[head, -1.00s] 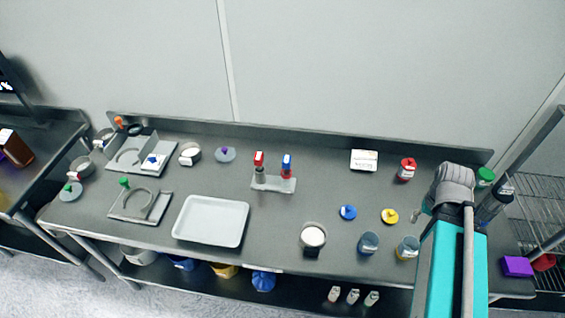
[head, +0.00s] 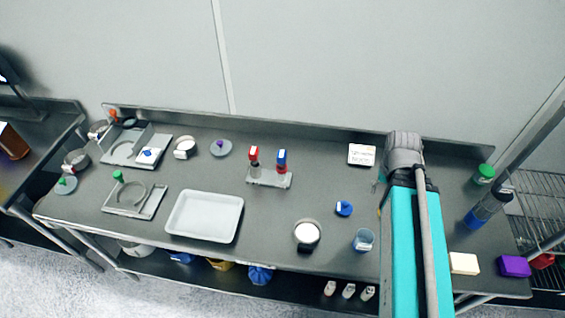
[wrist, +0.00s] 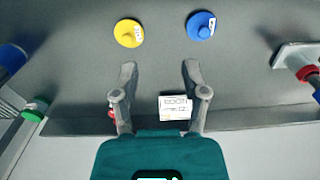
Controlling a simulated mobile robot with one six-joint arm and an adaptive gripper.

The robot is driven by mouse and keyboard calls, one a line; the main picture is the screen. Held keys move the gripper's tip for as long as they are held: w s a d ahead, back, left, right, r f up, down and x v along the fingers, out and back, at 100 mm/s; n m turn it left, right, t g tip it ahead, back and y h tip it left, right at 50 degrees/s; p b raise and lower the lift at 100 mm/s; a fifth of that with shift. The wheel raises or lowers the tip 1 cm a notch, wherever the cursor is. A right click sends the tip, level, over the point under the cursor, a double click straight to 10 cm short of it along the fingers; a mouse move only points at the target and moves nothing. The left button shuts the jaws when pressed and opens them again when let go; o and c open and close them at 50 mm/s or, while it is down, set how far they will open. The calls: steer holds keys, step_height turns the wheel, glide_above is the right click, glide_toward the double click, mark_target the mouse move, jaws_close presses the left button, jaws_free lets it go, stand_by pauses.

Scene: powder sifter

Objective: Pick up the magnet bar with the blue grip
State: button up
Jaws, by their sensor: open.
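The magnet bar with the blue grip (head: 282,157) stands upright in a small grey rack (head: 268,179) near the middle of the bench. A similar bar with a red grip (head: 254,154) stands to its left in the same rack. In the wrist view the rack (wrist: 293,53) is at the right edge, and the blue grip (wrist: 317,92) is partly cut off. My gripper (wrist: 159,70) is open and empty, above the bench and well to the right of the rack in the head view. Its fingers are mostly hidden there by my arm.
A blue lid (head: 344,208) and a labelled white box (head: 361,154) lie between rack and arm. A yellow lid (wrist: 129,33) shows in the wrist view. A white tray (head: 205,217) and a powder cup (head: 307,232) stand in front.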

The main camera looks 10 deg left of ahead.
steer(key=o, duration=0.3)
steer(key=shift+o, duration=1.2)
steer(key=shift+w+a+r, duration=0.1)
steer(key=shift+a+r, duration=0.05)
steer(key=shift+a, duration=0.05)
steer(key=w+a+r+n+p, duration=0.1)
steer(key=w+a+n, duration=0.2)
steer(key=a, duration=0.2)
steer(key=w+a+r+n+p, duration=0.1)
steer(key=w+a+n, duration=0.2)
steer(key=a, duration=0.3)
steer(key=w+a+r+n+p, duration=0.1)
steer(key=w+a+n+p, duration=0.1)
steer(key=a, duration=0.4)
steer(key=shift+w+a+r+n, duration=0.1)
steer(key=shift+w+r+n, duration=0.15)
steer(key=shift+n, duration=0.4)
steer(key=shift+w+a+r+n, duration=0.1)
steer(key=shift+w+n, duration=0.15)
steer(key=shift+n, duration=0.4)
step_height(320, 180, up, 2)
steer(key=n+p, duration=0.2)
steer(key=n, duration=0.6)
glide_above(282, 153)
steer(key=shift+s+r, duration=0.15)
step_height(282, 153, down, 9)
steer(key=b, duration=0.8)
steer(key=shift+r, duration=0.2)
steer(key=shift+f+b, duration=2.6)
steer(key=shift+b, duration=0.2)
